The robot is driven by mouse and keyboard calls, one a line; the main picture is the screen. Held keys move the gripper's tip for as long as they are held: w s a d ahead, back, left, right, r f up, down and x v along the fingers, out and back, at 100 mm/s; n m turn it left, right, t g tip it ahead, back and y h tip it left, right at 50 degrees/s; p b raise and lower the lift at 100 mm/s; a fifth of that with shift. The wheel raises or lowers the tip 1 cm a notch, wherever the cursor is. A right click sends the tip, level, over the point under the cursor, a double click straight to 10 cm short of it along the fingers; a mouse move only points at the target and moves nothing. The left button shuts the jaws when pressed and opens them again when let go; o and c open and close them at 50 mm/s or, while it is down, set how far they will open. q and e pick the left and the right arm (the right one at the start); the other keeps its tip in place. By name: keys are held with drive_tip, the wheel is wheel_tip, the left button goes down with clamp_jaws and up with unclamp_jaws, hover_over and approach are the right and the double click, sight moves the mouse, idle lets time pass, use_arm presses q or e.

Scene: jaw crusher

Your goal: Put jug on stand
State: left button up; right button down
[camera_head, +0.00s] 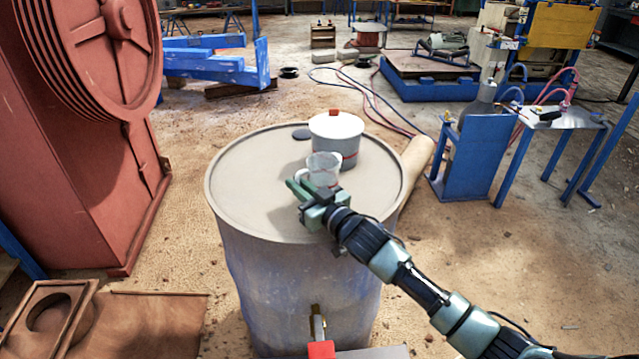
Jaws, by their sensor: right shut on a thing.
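A clear jug (323,166) is at the top of a large grey-blue drum, near the middle of the view. My right gripper (304,188) is at the jug's near side and is shut on it; its fingers cover part of the lower jug. Whether the jug touches the drum top is hard to tell. Just behind it stands a grey pot-like vessel (349,158) with a white lid (336,125) and an orange-red knob. Which thing is the stand, I cannot tell. My left gripper is not in view.
The drum top (250,185) is clear on its left side, with a dark flat disc (302,134) at the back. A red machine (80,190) rises at the left. A blue metal table (560,125) stands at the right. Hoses (375,95) lie on the floor behind.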

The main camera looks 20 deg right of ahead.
drive_tip(key=shift+r, duration=0.15)
idle(0.6)
wheel_tip(320, 180, up, 19)
drive_tip(key=s+a+f, duration=0.5)
drive_tip(key=s+f, duration=0.3)
drive_tip(key=f, duration=0.2)
drive_tip(key=s+d+f+m+h, duration=0.1)
drive_tip(key=s+f, duration=0.4)
drive_tip(key=s, duration=0.6)
drive_tip(key=s+d+f+m+h, duration=0.2)
drive_tip(key=s+d+f+h, duration=0.1)
drive_tip(key=s, duration=0.9)
drive_tip(key=shift+f+t+h, duration=0.4)
drive_tip(key=shift+f+h, duration=0.2)
drive_tip(key=shift+f, duration=0.35)
